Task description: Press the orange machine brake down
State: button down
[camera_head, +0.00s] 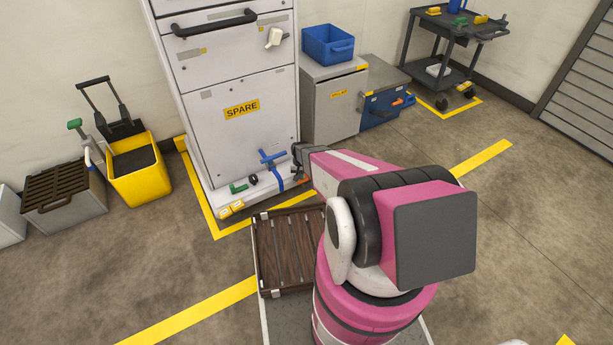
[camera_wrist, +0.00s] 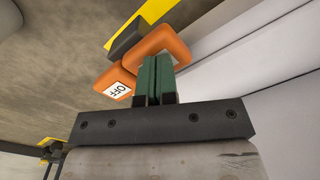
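The orange machine brake (camera_wrist: 118,86) shows in the wrist view as a pedal with a white OFF label and a second orange pad above it to the right. My gripper (camera_wrist: 157,62) has its two green fingers together, with nothing seen between them. The fingertips overlap the orange pads in the picture; I cannot tell whether they touch. In the head view a small orange bit of the brake (camera_head: 304,177) shows at the right of the base of the white SPARE machine (camera_head: 240,140), beside my dark wrist. My arm hides part of that area.
Along the machine's base are a blue handle (camera_head: 272,162), a green piece (camera_head: 238,187) and a yellow piece (camera_head: 231,209). A brown slatted tray (camera_head: 289,251) lies in front. A yellow bucket (camera_head: 139,176) stands left, a grey cabinet (camera_head: 333,104) right. Open floor lies at right.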

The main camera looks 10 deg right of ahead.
jog(key=shift+f, duration=0.45)
jog(key=shift+d+r, duration=0.1)
jog(key=shift+r, duration=3.5)
jog(key=s+r+n, duration=0.1)
jog(key=s+r, duration=0.9)
jog(key=r, duration=0.5)
jog(key=s+r+n, duration=0.1)
jog(key=s+r, duration=1)
jog(key=r, duration=0.5)
jog(key=shift+s+r, duration=0.15)
